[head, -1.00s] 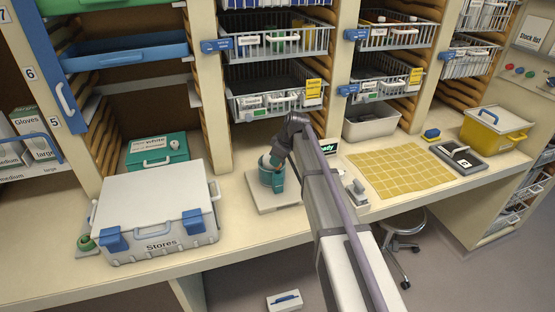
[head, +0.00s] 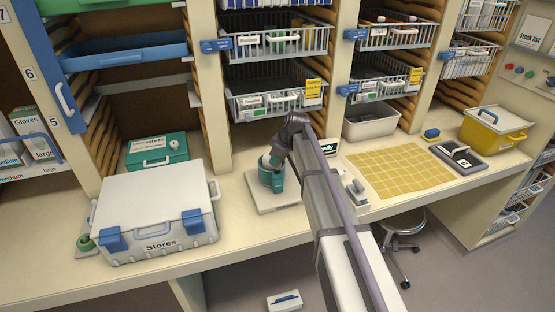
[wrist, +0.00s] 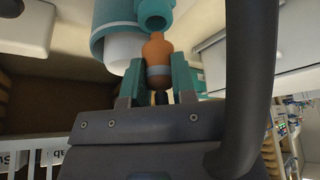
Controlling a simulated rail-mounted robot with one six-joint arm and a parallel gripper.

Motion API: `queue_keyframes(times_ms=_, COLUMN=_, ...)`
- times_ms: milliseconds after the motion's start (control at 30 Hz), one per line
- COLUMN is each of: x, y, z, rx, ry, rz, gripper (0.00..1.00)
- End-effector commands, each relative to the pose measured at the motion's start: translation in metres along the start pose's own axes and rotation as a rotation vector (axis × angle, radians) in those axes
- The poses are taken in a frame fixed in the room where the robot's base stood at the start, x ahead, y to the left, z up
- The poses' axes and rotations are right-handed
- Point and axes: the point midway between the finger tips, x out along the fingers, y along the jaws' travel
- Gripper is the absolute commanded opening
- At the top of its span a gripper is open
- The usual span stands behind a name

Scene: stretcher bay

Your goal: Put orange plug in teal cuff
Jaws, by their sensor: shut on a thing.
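The orange plug (wrist: 158,52) is upright in the wrist view, with a grey band and a dark lower end. My gripper (wrist: 158,78) is shut on it, with teal fingertips on both sides. The teal cuff (wrist: 153,10) is a ring-ended tube at the top of the wrist view, beside a larger teal cylinder with a white inside. The plug's narrow tip is right at the cuff's round opening; I cannot tell whether it touches or enters. In the head view, my gripper (head: 277,160) is at the teal fixture (head: 266,180), and the arm hides part of it.
The fixture stands on a pale base plate (head: 258,200) on the bench. A large Stores box (head: 155,205) is at left. A yellow gridded mat (head: 398,170) lies at right, with a small grey device (head: 356,193) near it. Wire baskets hang above.

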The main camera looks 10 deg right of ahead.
Motion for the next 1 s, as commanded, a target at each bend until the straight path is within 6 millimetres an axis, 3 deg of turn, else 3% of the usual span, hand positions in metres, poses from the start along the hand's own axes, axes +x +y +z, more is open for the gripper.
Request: queue_keyframes(times_ms=1000, x=0.022, y=0.000, z=0.009, rx=0.000, ry=0.000, rz=0.000, gripper=0.02)
